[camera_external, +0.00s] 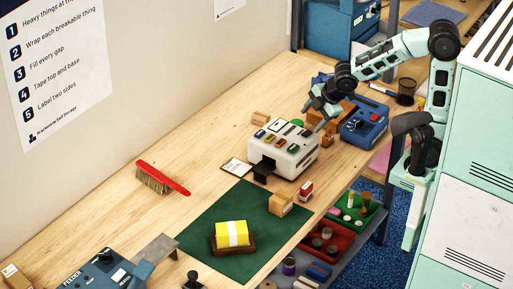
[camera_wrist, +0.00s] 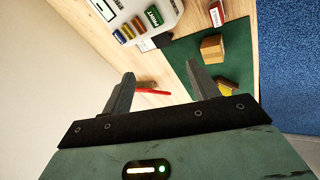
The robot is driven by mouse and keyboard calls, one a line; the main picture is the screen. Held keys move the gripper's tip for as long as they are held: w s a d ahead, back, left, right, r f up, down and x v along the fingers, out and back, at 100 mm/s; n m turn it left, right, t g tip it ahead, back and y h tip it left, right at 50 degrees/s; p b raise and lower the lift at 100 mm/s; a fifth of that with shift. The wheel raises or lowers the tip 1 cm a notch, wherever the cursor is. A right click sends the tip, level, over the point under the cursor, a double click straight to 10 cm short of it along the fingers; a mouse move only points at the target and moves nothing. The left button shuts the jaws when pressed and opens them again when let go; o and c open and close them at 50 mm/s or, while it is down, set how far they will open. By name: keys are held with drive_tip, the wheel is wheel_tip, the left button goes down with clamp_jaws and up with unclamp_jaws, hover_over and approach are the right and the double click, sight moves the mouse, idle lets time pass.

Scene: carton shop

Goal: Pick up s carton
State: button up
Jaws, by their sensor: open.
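A small brown carton (camera_external: 281,204) sits on the right part of the green mat (camera_external: 262,238). It also shows in the wrist view (camera_wrist: 212,47), beyond my right finger. My gripper (camera_external: 314,118) is open with nothing between its fingers. In the external view it is raised near the white machine, up the table from the carton. In the wrist view my gripper (camera_wrist: 162,88) has its two fingers spread wide, well apart from the carton. I cannot tell the carton's label from these views.
A white machine (camera_external: 285,149) with coloured buttons stands between. A red-and-white box (camera_external: 306,190) is beside the carton. A yellow bundle on a brown tray (camera_external: 233,249) lies on the mat. A red brush (camera_external: 162,178) lies left. A blue device (camera_external: 364,122) stands behind. Bare wood lies around the brush.

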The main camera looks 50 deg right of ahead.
sight(258, 114)
drive_tip(key=w+d+n+t+b, duration=0.8)
drive_tip(key=w+d+n+b, duration=0.1)
drive_tip(key=w+d+n, duration=1.3)
drive_tip(key=shift+n, duration=0.3)
drive_tip(key=f, duration=0.6)
drive_tip(key=s+f, duration=0.1)
drive_tip(key=f, duration=1.2)
drive_tip(key=shift+s+d+f+p, duration=0.2)
drive_tip(key=shift+d+f+p, duration=0.05)
drive_tip(key=shift+p, duration=0.15)
drive_tip(key=p+x, duration=0.1)
drive_tip(key=x, duration=0.7)
drive_tip(key=p+x, duration=0.2)
drive_tip(key=x, duration=0.7)
drive_tip(key=shift+w+a+f, duration=0.1)
drive_tip(key=shift+a+f, duration=0.1)
drive_tip(key=c, duration=1.1)
